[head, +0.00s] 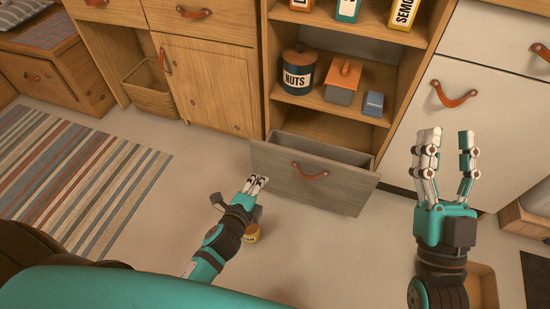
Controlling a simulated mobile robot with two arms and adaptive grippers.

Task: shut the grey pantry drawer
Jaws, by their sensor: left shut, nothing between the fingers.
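The grey pantry drawer (270,176) is pulled out at the bottom of the open wooden pantry shelf. Its front is grey wood grain with a brown leather pull (310,171) at the middle. A strip of its inside shows behind the front; the bottom is hidden. My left gripper (258,182) is shut and empty, in front of the drawer's left part, left of the pull. I cannot tell whether it touches the drawer front. My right gripper (449,137) is open and empty, raised to the right of the drawer.
A yellow can (252,234) is on the floor, partly hidden by my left arm. The shelf above holds a nuts canister (298,71), an orange-lidded box (343,82) and a blue box (373,104). White drawers (472,130) stand at the right. A striped rug (75,185) lies left.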

